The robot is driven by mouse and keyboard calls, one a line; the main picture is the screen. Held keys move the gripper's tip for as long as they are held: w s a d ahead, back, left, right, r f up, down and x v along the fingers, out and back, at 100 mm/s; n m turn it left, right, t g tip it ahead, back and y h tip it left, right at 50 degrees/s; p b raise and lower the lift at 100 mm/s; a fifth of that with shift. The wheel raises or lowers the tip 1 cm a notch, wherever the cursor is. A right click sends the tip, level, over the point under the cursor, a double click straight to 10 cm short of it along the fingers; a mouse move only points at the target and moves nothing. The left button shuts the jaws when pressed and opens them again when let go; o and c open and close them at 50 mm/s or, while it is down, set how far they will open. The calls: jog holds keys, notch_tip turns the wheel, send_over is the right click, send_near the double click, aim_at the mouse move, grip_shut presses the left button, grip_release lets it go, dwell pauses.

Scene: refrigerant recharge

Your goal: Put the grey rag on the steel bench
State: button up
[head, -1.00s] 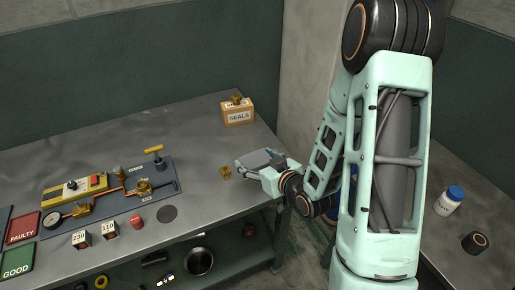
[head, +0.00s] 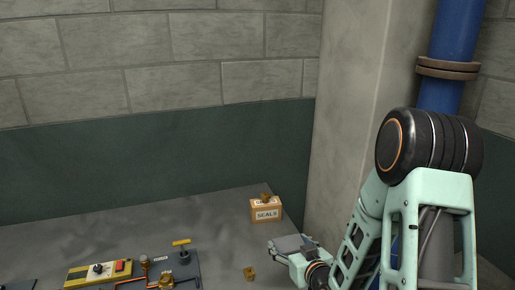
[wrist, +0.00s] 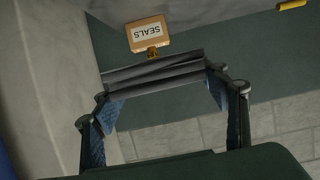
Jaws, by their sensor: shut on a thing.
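My gripper (head: 288,248) is over the right end of the steel bench (head: 215,212), in front of the seals box. It is shut on a grey, flat, folded piece that looks like the grey rag (head: 287,242). In the wrist view the rag (wrist: 152,74) stretches as a dark grey strip between the two fingers of my gripper (wrist: 160,92). The rag appears held above the bench top; the exact gap cannot be told. The bench (wrist: 195,12) shows at the top of the upside-down wrist view.
The seals box (head: 266,212) stands at the back right of the bench, beyond my gripper; it shows in the wrist view (wrist: 147,35). A small brass block (head: 249,273) lies left of the gripper. The back middle is bare.

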jog(key=w+d+r, duration=0.1)
jog(key=r, duration=0.1)
jog(key=w+r+m+h, duration=0.1)
jog(key=r, duration=0.2)
jog(key=w+d+r+h, duration=0.1)
jog(key=w+r, duration=0.1)
jog(key=shift+d+r+m, duration=0.3)
jog(key=shift+d+r, duration=0.05)
jog(key=shift+r, duration=0.05)
notch_tip(320, 180, up, 8)
jog(key=w+d+m+h, duration=0.1)
jog(key=shift+h, duration=0.3)
